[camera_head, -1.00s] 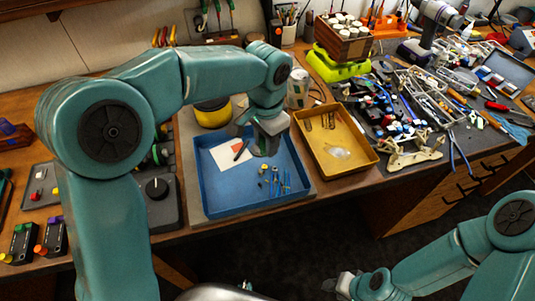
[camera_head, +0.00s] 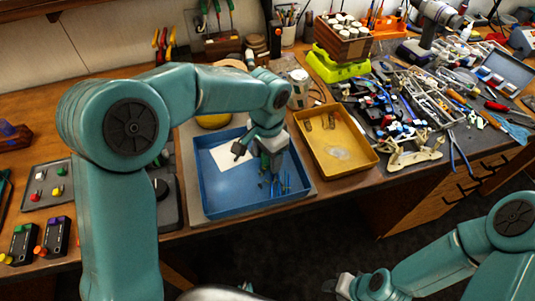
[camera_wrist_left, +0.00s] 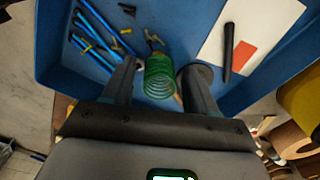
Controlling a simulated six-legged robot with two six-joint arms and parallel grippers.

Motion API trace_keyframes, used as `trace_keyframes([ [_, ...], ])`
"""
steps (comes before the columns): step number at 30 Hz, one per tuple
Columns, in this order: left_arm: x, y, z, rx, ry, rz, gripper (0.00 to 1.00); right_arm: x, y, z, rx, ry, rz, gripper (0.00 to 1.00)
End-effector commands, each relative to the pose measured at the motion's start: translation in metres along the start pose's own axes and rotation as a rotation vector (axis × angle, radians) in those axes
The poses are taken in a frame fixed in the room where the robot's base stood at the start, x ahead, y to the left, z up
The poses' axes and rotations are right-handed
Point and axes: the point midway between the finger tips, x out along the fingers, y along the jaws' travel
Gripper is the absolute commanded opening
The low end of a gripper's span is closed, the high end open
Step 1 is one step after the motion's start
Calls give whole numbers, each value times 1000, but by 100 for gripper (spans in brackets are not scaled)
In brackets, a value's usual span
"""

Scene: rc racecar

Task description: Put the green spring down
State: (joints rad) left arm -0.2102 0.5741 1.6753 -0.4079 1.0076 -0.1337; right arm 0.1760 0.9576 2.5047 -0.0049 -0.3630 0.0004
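The green spring (camera_wrist_left: 159,77) shows in the left wrist view between the two fingers of my left gripper (camera_wrist_left: 160,80), which look closed on its sides. It is over the blue tray (camera_wrist_left: 110,45). In the head view my left gripper (camera_head: 269,160) reaches down into the right part of the blue tray (camera_head: 208,188), and the spring is mostly hidden there. I cannot tell whether the spring touches the tray floor. My right gripper (camera_head: 338,284) is low in the head view, away from the bench; its fingers are too small to read.
The blue tray holds a white card (camera_wrist_left: 248,35) with a red patch, a black pen-like piece (camera_wrist_left: 228,52), blue rods (camera_wrist_left: 95,38) and small screws. A yellow tray (camera_head: 340,165) stands close on the right. Tools crowd the bench beyond it.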

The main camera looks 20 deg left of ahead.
Motion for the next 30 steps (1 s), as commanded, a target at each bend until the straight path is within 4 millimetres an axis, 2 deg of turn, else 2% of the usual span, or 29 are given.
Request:
trace_keyframes([
  [8, -8, 0, 0, 0, 1, -1, 58, -3, -1, 0, 0, 0, 0, 43],
  [11, -24, 0, -1, -1, 4, -2, 58, -2, -1, 0, 0, 0, 0, 43],
  [21, -100, 0, 0, -1, 4, -1, 58, -4, -1, 0, 0, 0, 0, 43],
  [25, -117, 0, 0, 1, 1, -1, 58, -4, -2, 0, 0, 0, 0, 43],
  [30, -124, 0, 0, 1, 0, 0, 58, -5, -2, 0, 0, 0, 0, 43],
])
